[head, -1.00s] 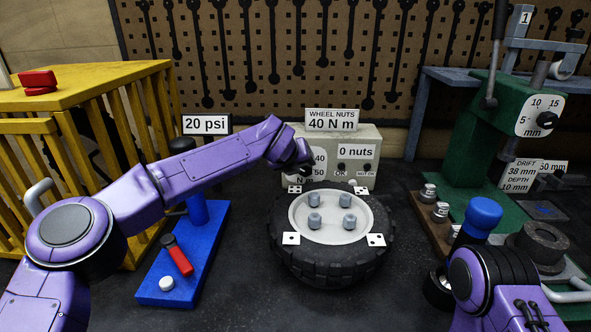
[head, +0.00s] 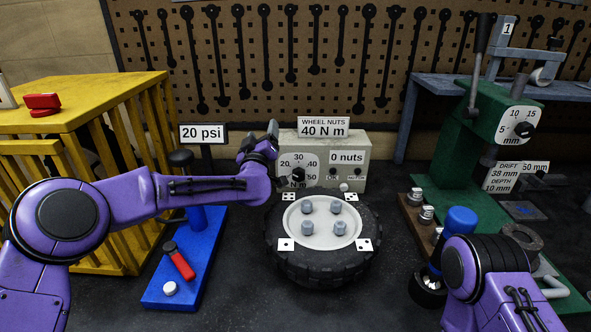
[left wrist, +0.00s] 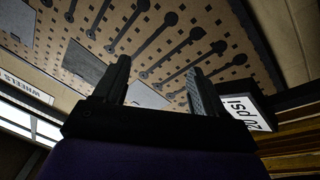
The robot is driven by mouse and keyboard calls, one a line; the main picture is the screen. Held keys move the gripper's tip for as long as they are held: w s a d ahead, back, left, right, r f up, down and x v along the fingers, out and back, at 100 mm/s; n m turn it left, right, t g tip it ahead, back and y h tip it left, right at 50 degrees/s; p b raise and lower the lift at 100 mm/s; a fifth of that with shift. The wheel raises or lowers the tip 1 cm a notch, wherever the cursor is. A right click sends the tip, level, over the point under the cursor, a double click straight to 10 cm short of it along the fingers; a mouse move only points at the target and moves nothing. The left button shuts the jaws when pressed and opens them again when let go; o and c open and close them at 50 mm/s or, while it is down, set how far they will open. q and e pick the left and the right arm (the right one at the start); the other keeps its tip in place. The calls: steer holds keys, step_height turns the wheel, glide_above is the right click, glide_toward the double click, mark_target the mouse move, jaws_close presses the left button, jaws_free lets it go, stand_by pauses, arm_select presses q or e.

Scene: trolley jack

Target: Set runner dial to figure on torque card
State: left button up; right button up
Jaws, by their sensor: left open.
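The torque card (head: 324,127) reads "WHEEL NUTS 40 N m" and stands on top of the beige runner box (head: 360,147). The runner dial (head: 298,174) is a black knob on the box's left face, with 20, 30, 40 and 50 around it and "N m" below. Its exact pointer setting is too small to tell. My left gripper (head: 275,155) is just left of the box, apart from the dial. In the left wrist view its fingers (left wrist: 158,72) are spread with nothing between them, facing the pegboard. My right gripper is out of view; only its arm shows at lower right.
A wheel (head: 323,270) with several nuts lies in front of the box. A "0 nuts" display (head: 346,157) is beside the dial. A blue pump (head: 185,265) with a "20 psi" sign (head: 203,133) stands left, a green press (head: 460,140) right.

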arm_select(q)
step_height(320, 180, down, 2)
steer(key=d+m+h, duration=0.1)
steer(key=m+h, duration=0.4)
steer(key=m, duration=0.5)
steer(key=m+g+h+b, duration=0.6)
steer(key=m+g+h, duration=0.15)
steer(key=m, duration=1.45)
glide_toward(298, 177)
steer(key=shift+s+a+r+y, duration=0.25)
steer(key=shift+a+y, duration=0.1)
steer(key=shift+a, duration=0.1)
steer(key=shift+d+f+m, duration=0.1)
steer(key=shift+f+m, duration=0.05)
steer(key=shift+m, duration=0.45)
steer(key=p+x, duration=0.2)
steer(key=x, duration=0.7)
steer(key=shift+s+d, duration=0.1)
steer(key=shift+s, duration=0.05)
steer(key=shift+w+d+p, duration=0.3)
steer(key=shift+w+d, duration=0.1)
steer(key=shift+w, duration=0.05)
steer(key=c, duration=1.1)
